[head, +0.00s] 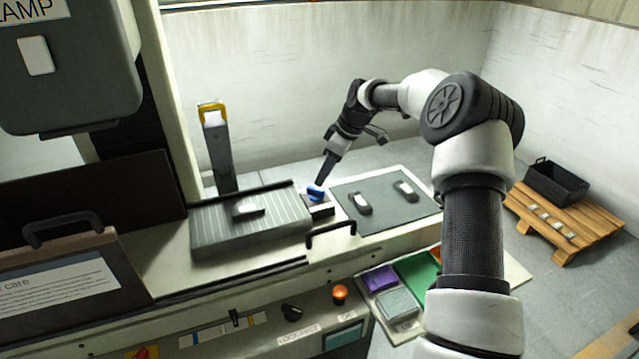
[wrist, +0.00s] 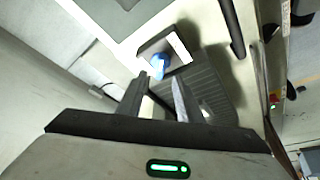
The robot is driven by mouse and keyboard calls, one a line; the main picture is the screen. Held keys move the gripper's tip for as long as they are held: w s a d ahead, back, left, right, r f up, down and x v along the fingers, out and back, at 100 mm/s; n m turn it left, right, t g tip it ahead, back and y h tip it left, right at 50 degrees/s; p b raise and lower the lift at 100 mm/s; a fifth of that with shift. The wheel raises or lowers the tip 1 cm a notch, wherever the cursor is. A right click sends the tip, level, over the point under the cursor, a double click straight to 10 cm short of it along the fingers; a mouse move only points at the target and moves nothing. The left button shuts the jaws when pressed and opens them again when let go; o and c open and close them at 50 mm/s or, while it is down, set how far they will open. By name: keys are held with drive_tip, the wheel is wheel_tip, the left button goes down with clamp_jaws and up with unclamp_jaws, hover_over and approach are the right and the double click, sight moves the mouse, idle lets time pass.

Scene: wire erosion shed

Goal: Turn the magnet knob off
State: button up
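A blue knob (head: 315,192) sits on a small dark block (head: 320,210) at the right end of a grey ribbed plate (head: 245,232). I take it for the magnet knob; no label on it is readable. In the wrist view the blue knob (wrist: 159,66) shows just beyond the fingertips, on the block with a bright white face (wrist: 180,47). My gripper (head: 319,183) points down at the knob from above. In the wrist view its fingers (wrist: 160,80) are apart, with a gap between them. I cannot tell whether a fingertip touches the knob.
A grey part (head: 248,208) lies on the ribbed plate. A dark mat (head: 385,222) with two grey parts lies to the right. A black handle (head: 331,233) stands in front. A post with a yellow top (head: 212,112) rises behind. An orange button (head: 340,293) is on the front panel.

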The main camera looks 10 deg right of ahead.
drive_tip(key=v, duration=1.1)
drive_tip(key=shift+d+r, duration=0.15)
drive_tip(key=shift+r, duration=0.15)
drive_tip(key=shift+s+r, duration=0.1)
drive_tip(key=shift+s, duration=0.05)
